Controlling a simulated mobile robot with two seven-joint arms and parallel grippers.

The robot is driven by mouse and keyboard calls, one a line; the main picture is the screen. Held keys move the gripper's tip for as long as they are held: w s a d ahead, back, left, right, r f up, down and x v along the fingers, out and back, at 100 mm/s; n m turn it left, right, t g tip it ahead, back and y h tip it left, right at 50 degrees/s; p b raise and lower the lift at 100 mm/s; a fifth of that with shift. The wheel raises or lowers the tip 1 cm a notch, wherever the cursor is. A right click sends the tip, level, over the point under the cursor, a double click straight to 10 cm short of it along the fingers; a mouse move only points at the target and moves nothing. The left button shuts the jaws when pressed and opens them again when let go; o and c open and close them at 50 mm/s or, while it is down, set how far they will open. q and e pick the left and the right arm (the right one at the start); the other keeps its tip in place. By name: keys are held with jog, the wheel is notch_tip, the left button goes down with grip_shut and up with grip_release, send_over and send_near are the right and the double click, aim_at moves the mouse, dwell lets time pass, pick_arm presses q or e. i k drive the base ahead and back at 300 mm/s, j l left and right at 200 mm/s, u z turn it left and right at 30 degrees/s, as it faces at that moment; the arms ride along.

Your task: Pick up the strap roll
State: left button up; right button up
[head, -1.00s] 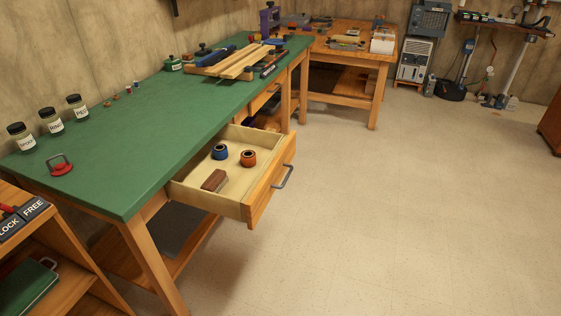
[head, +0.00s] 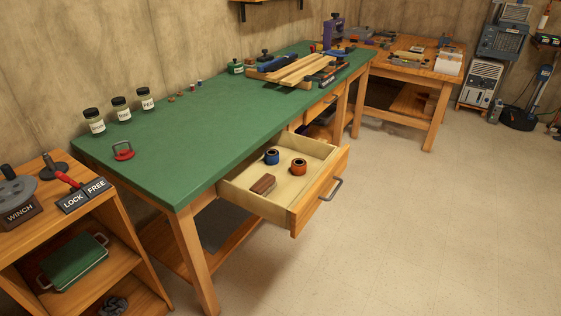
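The open drawer (head: 291,218) under the green-topped bench holds two small rolls and a brown block. The blue roll (head: 272,157) stands toward the back left of the drawer. The orange-brown roll (head: 299,166) stands to its right, a little apart. The brown block (head: 263,184) lies near the drawer's front left. I cannot tell from its look alone which roll is the strap roll. Neither of my grippers shows in the head view.
The drawer front with its grey handle (head: 332,190) juts over clear floor (head: 400,230). The green bench top (head: 200,140) bears jars, a red-handled piece and wooden strips. A wooden shelf unit (head: 125,222) with a winch sign stands at the left.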

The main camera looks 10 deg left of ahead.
aim_at(272, 157)
jog(key=u, duration=1.8)
jog(key=k+l+u, duration=0.1)
jog(key=l+u, duration=0.15)
jog(key=l, duration=1.4)
